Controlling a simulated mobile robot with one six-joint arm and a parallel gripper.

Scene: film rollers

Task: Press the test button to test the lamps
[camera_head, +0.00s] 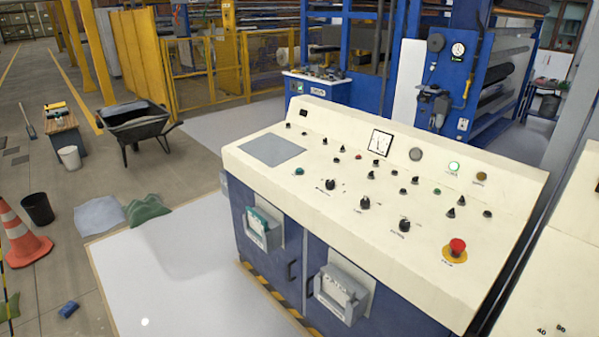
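A control desk with a cream sloped top (415,270) and blue front stands at centre right. Its top carries several small black knobs and buttons, three larger black knobs in front, and a red mushroom button (457,247) on a yellow disc at the right. A small teal button (299,171) is at the left. Along the back are a square dial (380,143), a grey round fitting (416,154), a green lamp (454,167) and an amber lamp (481,177). Labels are too small to read, so I cannot tell which is the test button. My gripper is not in view.
An orange-and-white cone (22,236), black bucket (37,209), wheelbarrow (135,124) and cloths (147,209) are on the left. A small blue object (69,309) lies nearby. The pale floor area (160,275) before the desk looks clear. Another cream panel (560,285) stands at right.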

